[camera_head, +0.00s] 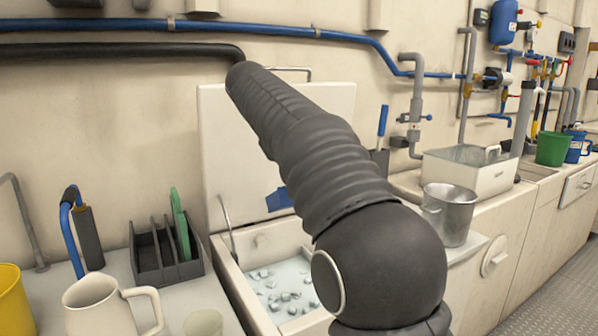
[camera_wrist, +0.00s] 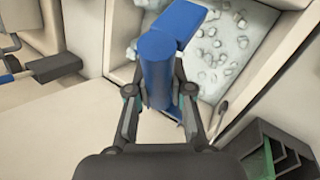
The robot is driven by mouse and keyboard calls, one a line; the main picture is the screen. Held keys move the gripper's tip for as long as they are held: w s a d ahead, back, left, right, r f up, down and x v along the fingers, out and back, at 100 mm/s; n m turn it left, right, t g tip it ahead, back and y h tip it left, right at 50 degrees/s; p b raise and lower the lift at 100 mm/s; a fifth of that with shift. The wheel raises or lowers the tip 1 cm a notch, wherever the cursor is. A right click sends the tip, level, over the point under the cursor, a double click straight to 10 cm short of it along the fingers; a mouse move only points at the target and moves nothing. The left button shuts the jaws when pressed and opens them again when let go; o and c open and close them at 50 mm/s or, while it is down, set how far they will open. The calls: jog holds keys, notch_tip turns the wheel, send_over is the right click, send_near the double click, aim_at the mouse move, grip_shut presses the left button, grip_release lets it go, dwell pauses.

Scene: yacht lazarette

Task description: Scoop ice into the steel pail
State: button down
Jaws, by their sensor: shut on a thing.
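My gripper (camera_wrist: 158,98) is shut on the handle of a blue scoop (camera_wrist: 182,22) in the wrist view. The scoop's head is over the edge of the open ice bin, and whether it holds ice cannot be told. Part of the blue scoop (camera_head: 279,199) shows left of my arm in the head view, in front of the raised lid. Ice cubes (camera_wrist: 225,45) lie loose in the bin (camera_head: 243,300), also seen below my arm in the head view. The steel pail (camera_head: 449,215) stands upright on the counter, right of my arm; its inside is mostly hidden.
A dark rack (camera_head: 165,257) with a green board, a cream mug (camera_head: 97,305) and a yellow bucket (camera_head: 12,300) stand left of the bin. A white basin (camera_head: 465,172) is behind the pail. The raised lid (camera_head: 225,150) stands behind the bin.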

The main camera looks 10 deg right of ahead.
jog(key=shift+w, duration=0.1)
notch_tip(320, 180, down, 27)
jog(key=b, duration=1.4)
jog(key=shift+r+p, duration=7)
jog(key=shift+r, duration=6.6)
jog(key=shift+f, duration=0.1)
